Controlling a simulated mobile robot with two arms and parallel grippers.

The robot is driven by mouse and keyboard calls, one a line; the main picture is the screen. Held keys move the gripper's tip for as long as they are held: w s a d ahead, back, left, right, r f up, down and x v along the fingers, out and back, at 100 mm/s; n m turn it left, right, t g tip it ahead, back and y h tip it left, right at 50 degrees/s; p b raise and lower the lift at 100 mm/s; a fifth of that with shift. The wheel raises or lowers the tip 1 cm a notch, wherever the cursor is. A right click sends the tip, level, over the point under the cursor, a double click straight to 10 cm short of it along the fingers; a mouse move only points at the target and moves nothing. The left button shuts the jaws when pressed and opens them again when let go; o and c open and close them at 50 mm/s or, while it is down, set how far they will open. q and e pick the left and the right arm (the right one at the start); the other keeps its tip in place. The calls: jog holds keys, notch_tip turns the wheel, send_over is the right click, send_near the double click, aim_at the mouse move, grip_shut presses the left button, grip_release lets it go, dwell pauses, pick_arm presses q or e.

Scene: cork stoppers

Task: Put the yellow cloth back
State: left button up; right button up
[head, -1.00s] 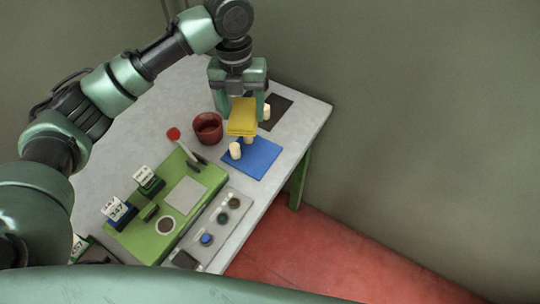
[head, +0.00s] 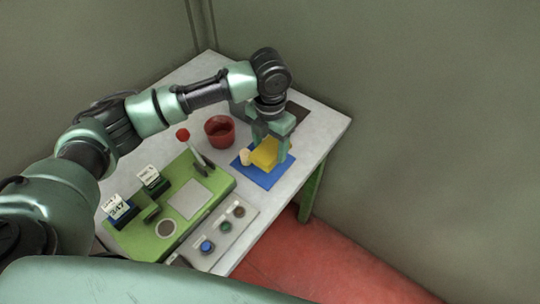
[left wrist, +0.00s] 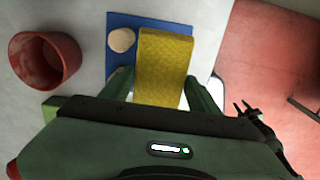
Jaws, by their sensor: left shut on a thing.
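My left gripper (head: 268,146) is shut on the yellow cloth (head: 264,155), a folded block, and holds it over the blue mat (head: 264,181). Whether the cloth touches the mat I cannot tell. In the left wrist view the cloth (left wrist: 164,68) sits between the fingers and covers much of the blue mat (left wrist: 117,66). A pale cork stopper (head: 246,158) stands on the mat just left of the cloth; it also shows in the left wrist view (left wrist: 121,39). Any other stoppers are hidden behind the cloth or gripper. My right gripper is out of view.
A dark red pot (head: 220,132) stands left of the mat. A green board (head: 165,228) with label cards and a grey strip (head: 220,243) with round coloured items lie nearer on the table. The table's right edge is close.

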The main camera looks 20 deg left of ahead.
aim_at(270, 159)
pick_arm(q)
notch_tip(270, 159, down, 6)
jog(key=shift+r+p, duration=0.25)
jog(key=shift+p, duration=0.1)
jog(key=shift+f, duration=0.15)
jog(key=o, duration=1.2)
notch_tip(270, 159, up, 12)
jog(key=shift+r+b, duration=0.15)
jog(key=shift+b, duration=1.1)
